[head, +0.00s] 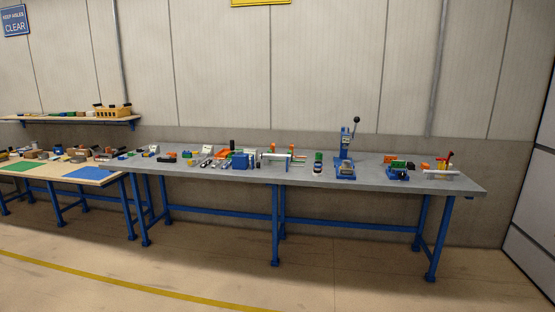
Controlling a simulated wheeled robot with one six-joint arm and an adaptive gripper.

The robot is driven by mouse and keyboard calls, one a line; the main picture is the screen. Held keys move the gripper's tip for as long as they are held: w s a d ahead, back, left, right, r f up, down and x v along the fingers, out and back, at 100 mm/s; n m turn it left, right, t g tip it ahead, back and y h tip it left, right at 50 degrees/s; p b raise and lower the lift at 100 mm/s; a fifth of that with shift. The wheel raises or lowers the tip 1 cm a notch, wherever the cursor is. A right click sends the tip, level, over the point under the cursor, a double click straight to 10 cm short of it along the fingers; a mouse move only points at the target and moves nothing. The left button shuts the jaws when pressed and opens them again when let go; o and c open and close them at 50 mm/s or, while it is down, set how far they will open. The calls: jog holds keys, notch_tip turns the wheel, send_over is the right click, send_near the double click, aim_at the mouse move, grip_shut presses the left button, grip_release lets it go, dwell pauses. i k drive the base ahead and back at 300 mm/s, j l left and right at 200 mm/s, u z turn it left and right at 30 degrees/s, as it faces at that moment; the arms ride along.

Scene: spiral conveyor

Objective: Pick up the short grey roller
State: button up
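The long grey workbench (390,184) stands against the wall, some way off, with many small objects along its top. Several small grey, rod-like pieces (207,163) lie left of the middle of the bench, beside a blue block (240,160). They are too small for me to tell whether one of them is the short grey roller. My gripper is not in view.
A wooden-topped bench (52,178) with green and blue mats adjoins on the left, below a wall shelf (75,119). A blue lever press (346,150) rises from the grey bench. The floor (190,270) in front is clear, crossed by a yellow line.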

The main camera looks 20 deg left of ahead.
aim_at(272, 156)
jog(key=i+j, duration=0.1)
jog(key=i, duration=0.65)
jog(key=i+j, duration=0.1)
jog(key=i, duration=0.6)
jog(key=i+j+z, duration=0.1)
jog(key=i, duration=0.65)
jog(key=i+j, duration=0.55)
jog(key=j, duration=0.2)
jog(key=i+j+z, duration=0.1)
jog(key=i+j, duration=0.15)
jog(key=j, duration=0.1)
